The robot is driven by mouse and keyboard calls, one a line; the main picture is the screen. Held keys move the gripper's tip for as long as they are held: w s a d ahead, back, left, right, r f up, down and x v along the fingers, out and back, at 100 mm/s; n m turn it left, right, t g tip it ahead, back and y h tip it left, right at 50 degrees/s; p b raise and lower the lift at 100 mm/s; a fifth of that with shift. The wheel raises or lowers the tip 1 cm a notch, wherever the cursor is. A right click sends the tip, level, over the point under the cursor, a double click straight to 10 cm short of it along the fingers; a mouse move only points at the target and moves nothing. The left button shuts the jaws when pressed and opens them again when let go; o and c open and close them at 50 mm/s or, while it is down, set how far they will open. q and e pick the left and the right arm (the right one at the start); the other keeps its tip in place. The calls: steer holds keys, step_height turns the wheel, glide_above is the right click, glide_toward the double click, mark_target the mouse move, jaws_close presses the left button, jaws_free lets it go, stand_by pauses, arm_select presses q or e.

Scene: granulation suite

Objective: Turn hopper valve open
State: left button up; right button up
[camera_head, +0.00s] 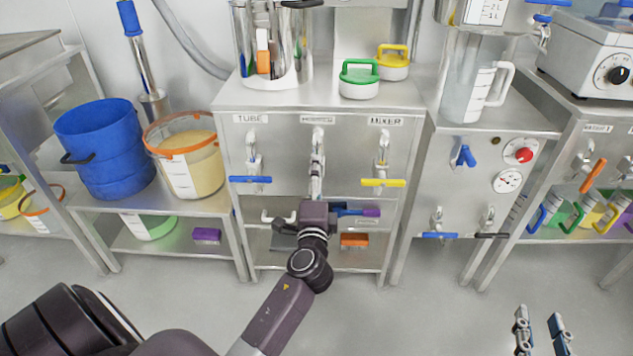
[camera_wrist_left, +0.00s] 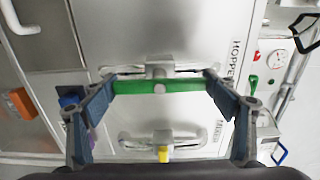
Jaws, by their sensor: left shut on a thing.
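The hopper valve is in the middle of the steel cabinet front, under its label (camera_head: 317,119). Its green handle (camera_wrist_left: 160,87) shows in the left wrist view, running upright on the panel. My left gripper (camera_head: 316,183) is at this valve. In the left wrist view its two fingers (camera_wrist_left: 160,90) are shut on the two ends of the green handle. In the head view the gripper mostly hides the handle. My right gripper (camera_head: 539,316) is open and empty over the floor at the lower right.
The tube valve's blue handle (camera_head: 250,180) and the mixer valve's yellow handle (camera_head: 383,183) lie level on either side. A blue bucket (camera_head: 105,145) and an orange-rimmed tub (camera_head: 187,165) stand at left. Green (camera_head: 360,78) and yellow (camera_head: 393,62) lidded items are on top.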

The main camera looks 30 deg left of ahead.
arm_select(q)
steer(key=o, duration=1.2)
steer(key=shift+c, duration=0.2)
steer(key=v, duration=1.2)
steer(key=shift+s, duration=0.1)
